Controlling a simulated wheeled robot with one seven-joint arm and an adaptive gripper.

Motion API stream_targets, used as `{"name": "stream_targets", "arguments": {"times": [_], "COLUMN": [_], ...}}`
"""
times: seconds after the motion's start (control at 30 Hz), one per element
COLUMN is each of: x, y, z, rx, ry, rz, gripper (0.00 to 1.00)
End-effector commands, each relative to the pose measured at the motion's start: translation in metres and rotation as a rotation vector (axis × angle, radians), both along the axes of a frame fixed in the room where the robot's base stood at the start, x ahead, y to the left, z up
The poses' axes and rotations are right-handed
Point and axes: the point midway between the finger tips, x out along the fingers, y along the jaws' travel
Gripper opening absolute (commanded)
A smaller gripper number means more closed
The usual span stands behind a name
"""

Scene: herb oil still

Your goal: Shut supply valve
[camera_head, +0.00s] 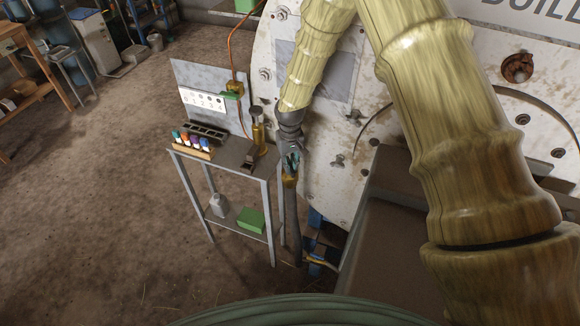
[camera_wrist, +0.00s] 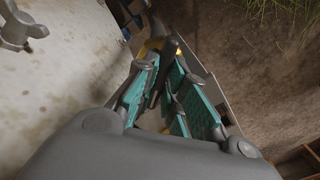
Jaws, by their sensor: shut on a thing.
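My gripper (camera_head: 291,160) is at the front of the large pale round plate, just right of the small table. Its teal finger pads show in the wrist view (camera_wrist: 166,90), closed around a dark lever (camera_wrist: 170,48). The lever looks like the handle of the supply valve. Brass-coloured metal, likely the valve body (camera_wrist: 152,47), shows just beyond the fingertips. In the head view brass (camera_head: 289,180) shows right below my gripper, on top of a grey vertical pipe (camera_head: 293,225). The fingers partly hide the lever, and its exact angle is hard to tell.
The small metal table (camera_head: 230,160) carries a rack of coloured-capped vials (camera_head: 192,142) and a brass burner-like piece (camera_head: 258,130). A white jug (camera_head: 218,205) and green box (camera_head: 250,220) sit on its lower shelf.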

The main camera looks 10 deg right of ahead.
Motion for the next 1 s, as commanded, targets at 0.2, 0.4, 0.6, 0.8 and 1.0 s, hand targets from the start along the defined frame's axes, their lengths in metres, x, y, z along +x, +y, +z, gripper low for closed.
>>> {"name": "stream_targets", "arguments": {"times": [0.2,0.4,0.6,0.8,1.0], "x": [0.0032,0.0033,0.0036,0.0035,0.0037], "y": [-0.0021,-0.0013,-0.0015,-0.0009,-0.0011], "z": [0.0004,0.0009,0.0015,0.0022,0.0027], "rx": [-0.001,0.000,-0.001,-0.001,-0.001], "ry": [-0.006,-0.006,-0.007,-0.007,-0.007], "rz": [0.202,0.392,0.579,0.741,0.861], "gripper": [0.00,0.00,0.00,0.00,0.00]}}
